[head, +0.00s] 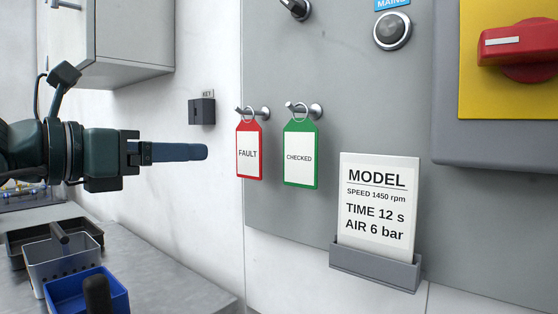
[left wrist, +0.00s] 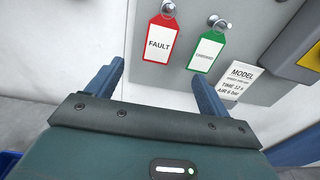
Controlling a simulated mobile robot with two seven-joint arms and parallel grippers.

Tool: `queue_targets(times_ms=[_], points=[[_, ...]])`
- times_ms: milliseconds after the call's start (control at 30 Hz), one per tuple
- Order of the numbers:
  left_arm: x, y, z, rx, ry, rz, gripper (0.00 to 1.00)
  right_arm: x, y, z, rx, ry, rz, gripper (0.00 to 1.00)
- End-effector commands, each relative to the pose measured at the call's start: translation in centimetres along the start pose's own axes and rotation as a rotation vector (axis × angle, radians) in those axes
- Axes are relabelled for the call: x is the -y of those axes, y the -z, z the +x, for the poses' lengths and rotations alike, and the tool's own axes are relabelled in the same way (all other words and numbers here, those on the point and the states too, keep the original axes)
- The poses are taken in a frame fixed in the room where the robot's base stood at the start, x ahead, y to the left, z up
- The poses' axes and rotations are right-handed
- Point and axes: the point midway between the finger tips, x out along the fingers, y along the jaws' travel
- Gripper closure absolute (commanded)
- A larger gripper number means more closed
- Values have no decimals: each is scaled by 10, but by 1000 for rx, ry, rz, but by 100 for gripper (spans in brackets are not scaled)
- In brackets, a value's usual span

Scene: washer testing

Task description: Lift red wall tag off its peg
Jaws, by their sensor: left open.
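The red tag marked FAULT (head: 249,152) hangs by a ring from a metal peg (head: 262,113) on the grey panel. It also shows in the left wrist view (left wrist: 160,39), ahead of the fingers. My left gripper (head: 205,152) is open and empty, to the left of the red tag and apart from it. In the left wrist view its two fingers (left wrist: 158,85) are spread, with bare wall between them.
A green CHECKED tag (head: 300,155) hangs on a peg just right of the red one. Further right are a MODEL card (head: 377,205) in a grey holder (head: 375,268) and a red switch (head: 520,45). Bins (head: 65,260) stand on the bench at lower left.

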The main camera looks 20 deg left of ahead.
Motion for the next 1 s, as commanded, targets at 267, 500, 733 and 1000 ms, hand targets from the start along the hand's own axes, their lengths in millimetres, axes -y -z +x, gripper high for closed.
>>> queue_targets(times_ms=[267,500,733,1000], points=[[-5,-10,15,13,-38,20,20,-4,15,-11,-15,-13,33,64],[-6,-8,57,15,-35,18,20,-10,32,-23,-38,-36,84,64],[-6,-5,76,14,-37,20,20,-12,36,-27,-44,-42,99,64],[1,-1,112,14,-34,18,20,-14,46,-34,-55,-48,123,64]])
